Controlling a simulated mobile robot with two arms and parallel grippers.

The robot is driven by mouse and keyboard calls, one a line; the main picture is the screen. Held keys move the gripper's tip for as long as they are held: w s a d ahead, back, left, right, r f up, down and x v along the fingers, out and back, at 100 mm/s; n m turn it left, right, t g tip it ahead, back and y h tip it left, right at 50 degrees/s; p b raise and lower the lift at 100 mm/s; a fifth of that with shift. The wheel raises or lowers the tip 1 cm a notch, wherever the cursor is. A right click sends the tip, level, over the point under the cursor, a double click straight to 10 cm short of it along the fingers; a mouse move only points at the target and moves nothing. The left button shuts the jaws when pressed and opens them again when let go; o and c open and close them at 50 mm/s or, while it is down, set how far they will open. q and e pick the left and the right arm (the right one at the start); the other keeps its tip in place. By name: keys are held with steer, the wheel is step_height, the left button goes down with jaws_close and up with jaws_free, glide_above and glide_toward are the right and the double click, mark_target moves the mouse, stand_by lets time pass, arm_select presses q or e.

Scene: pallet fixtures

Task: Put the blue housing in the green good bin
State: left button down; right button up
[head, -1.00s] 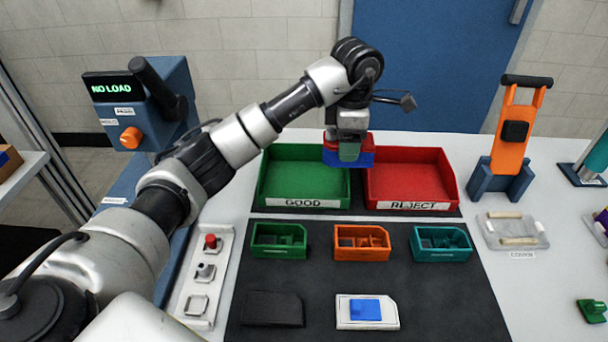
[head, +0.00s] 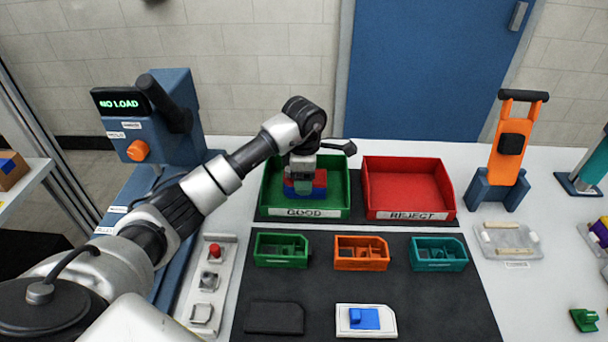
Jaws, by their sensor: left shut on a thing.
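The blue housing (head: 290,187) is held in my left gripper (head: 303,183), over or inside the green good bin (head: 340,201), which is labelled GOOD. Red and green parts show right at the housing; I cannot tell whether they belong to the housing or the gripper. The gripper is shut on the housing and hides part of it and of the bin. I cannot tell whether the housing touches the bin floor. My right gripper is not in view.
A red bin (head: 410,187) labelled REJECT stands right of the green one. In front, green (head: 281,262), orange (head: 361,265) and teal (head: 438,265) housings lie on a dark mat. A white plate (head: 384,325) carries a blue piece. An orange-handled fixture (head: 512,140) stands at right.

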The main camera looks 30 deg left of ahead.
arm_select(q)
steer(key=shift+c, duration=1.7)
jaws_free()
steer(key=shift+f, duration=0.1)
steer(key=shift+r, duration=0.25)
step_height(320, 180, up, 12)
steer(key=b, duration=0.1)
steer(key=shift+f, duration=0.1)
